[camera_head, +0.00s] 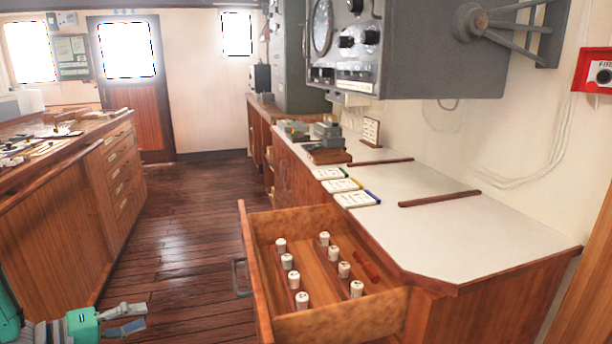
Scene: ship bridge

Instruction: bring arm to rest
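My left gripper (136,318) shows at the lower left corner of the head view, with green and grey parts. Its two grey fingers point right and stand apart with a gap between them. Nothing shows between them. It is over the wooden floor, well left of the open drawer and touching nothing that I can see. My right arm and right gripper are not in view.
An open wooden drawer (346,326) with several white-capped pieces juts from the right counter (480,235). A cabinet (60,215) stands on the left. The wooden floor (190,220) between is clear. A grey console (420,50) hangs above the counter.

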